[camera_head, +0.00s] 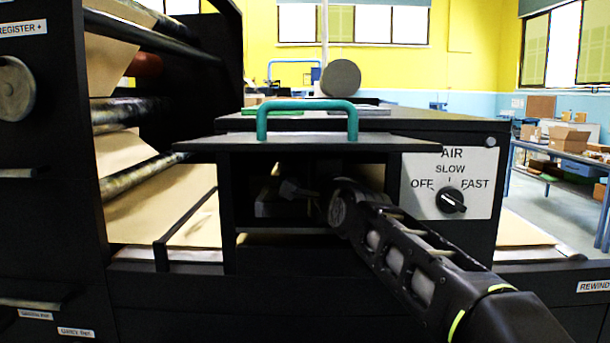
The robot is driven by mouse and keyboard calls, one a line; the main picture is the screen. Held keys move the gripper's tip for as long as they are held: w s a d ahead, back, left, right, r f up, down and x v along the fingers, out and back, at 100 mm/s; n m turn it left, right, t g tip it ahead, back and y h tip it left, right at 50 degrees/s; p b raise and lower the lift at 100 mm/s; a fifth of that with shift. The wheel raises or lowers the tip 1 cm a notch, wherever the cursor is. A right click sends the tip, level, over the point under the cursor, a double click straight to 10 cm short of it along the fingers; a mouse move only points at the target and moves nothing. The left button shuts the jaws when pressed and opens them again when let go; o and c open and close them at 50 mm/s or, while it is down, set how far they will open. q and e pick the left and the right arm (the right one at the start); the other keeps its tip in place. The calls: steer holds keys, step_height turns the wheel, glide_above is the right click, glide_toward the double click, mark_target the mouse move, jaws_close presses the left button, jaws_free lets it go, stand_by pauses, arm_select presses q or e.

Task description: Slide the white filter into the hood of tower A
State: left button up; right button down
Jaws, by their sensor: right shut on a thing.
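The black hood (228,200) stands open at the front, under a flat dark lid (210,143) with a teal handle (262,122). My right arm comes in from the lower right, and my right gripper (300,190) is inside the hood's opening. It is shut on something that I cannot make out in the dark. A dark block shape shows just left of and below the gripper. I cannot pick out the white filter; the arm and shadow hide much of the opening. No label for tower A is readable. My left gripper is out of view.
Brown paper (150,205) runs over rollers at left. A dark upright frame (50,150) bounds the left side. A bench with boxes (567,138) stands far right.

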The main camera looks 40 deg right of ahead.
steer(key=c, duration=1.4)
jaws_free()
steer(key=shift+o, duration=0.2)
steer(key=shift+s+a, duration=0.1)
steer(key=b+v, duration=0.1)
steer(key=v, duration=0.6)
steer(key=shift+s, duration=0.35)
